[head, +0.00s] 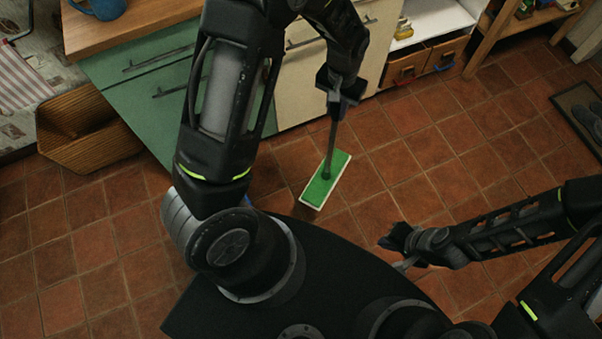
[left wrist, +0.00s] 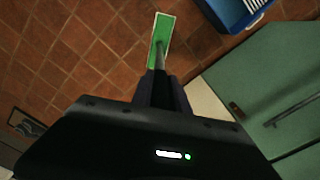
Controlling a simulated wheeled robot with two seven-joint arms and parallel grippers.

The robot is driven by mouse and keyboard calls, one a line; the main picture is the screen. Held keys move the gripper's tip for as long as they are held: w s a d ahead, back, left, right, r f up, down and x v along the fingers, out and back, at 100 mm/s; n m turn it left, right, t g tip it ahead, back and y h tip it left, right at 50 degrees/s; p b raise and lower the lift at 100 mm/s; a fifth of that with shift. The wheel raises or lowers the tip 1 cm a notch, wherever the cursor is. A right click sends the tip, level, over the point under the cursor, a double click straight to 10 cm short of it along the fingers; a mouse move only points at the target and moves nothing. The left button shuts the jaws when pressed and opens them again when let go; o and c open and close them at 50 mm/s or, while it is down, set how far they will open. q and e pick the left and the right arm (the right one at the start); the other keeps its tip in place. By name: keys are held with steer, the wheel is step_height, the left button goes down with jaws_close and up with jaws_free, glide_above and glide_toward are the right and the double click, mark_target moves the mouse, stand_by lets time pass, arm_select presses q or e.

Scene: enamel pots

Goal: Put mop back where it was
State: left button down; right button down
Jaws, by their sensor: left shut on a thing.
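The mop has a flat green head with a pale edge (head: 326,181) and a grey handle (head: 333,140). My left gripper (head: 338,100) is shut on the handle, in front of the cream cabinet, with the head below it over the tiled floor. I cannot tell whether the head touches the tiles. In the left wrist view the green mop head (left wrist: 163,35) lies beyond my left gripper (left wrist: 161,88). The handle's upper part is hidden by my arm. My right gripper (head: 397,244) is low at the right, away from the mop; its jaws are unclear.
Green drawers (head: 140,85) and cream drawers (head: 305,80) stand behind the mop. A wooden bin (head: 85,130) is at the left. A blue crate (left wrist: 232,14) shows in the left wrist view. A dark mat (head: 570,100) lies at the far right. Tiles between are clear.

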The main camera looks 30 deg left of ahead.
arm_select(q)
steer(key=shift+w+d, duration=0.2)
steer(key=shift+w, duration=0.1)
arm_select(e)
steer(key=shift+w+d, duration=0.15)
steer(key=shift+w, duration=0.15)
